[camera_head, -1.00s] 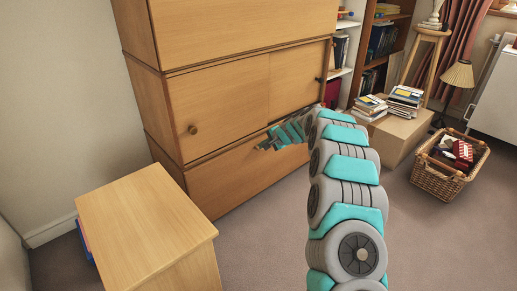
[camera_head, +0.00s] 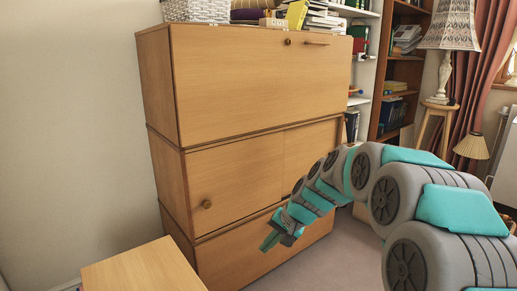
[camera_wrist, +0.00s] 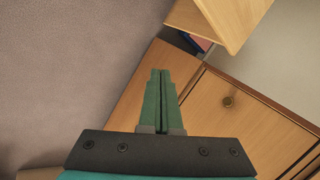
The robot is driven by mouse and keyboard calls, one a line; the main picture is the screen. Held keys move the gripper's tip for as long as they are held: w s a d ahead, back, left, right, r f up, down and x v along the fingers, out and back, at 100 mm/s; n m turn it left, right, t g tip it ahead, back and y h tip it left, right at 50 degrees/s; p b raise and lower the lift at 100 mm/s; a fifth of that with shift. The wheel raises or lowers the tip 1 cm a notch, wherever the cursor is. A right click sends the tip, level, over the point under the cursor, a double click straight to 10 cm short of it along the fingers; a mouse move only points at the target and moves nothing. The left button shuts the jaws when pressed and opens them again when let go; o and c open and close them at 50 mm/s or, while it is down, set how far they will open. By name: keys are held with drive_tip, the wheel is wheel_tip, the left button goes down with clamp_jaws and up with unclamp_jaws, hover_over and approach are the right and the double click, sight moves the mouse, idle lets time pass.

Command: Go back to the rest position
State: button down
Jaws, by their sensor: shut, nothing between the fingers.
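My gripper (camera_head: 268,244) is in front of the lower part of the wooden bureau (camera_head: 255,85) in the head view. Its fingers point down and to the left. In the wrist view my gripper (camera_wrist: 160,75) has its two green fingers together, with nothing between them. Behind the fingers there the bureau (camera_wrist: 215,110) shows at a slant, with a round knob on its door. I cannot tell the exact gap between the fingertips and the bureau front. My arm reaches in from the right side of the head view.
A low wooden cabinet (camera_head: 145,268) stands at the lower left, close to the bureau. A white basket (camera_head: 196,10) and books sit on the bureau. A bookshelf (camera_head: 404,70) and a lamp (camera_head: 447,35) on a stool stand at the right. Carpet (camera_head: 335,262) is clear in front of the bureau.

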drive_tip(key=s+d+n+g+h, duration=0.1)
drive_tip(key=s+d, duration=0.3)
drive_tip(key=s, duration=0.9)
drive_tip(key=s+d+n+g+h, duration=0.1)
drive_tip(key=s+d, duration=0.3)
drive_tip(key=s, duration=0.9)
drive_tip(key=s+d+n+g+h+p, duration=0.1)
drive_tip(key=s+d+n+g+h, duration=0.1)
drive_tip(key=s, duration=1.1)
drive_tip(key=d+h, duration=0.1)
drive_tip(key=d, duration=0.1)
drive_tip(key=shift+s+d+r+g+h, duration=0.2)
drive_tip(key=shift+s+d+g+h, duration=0.1)
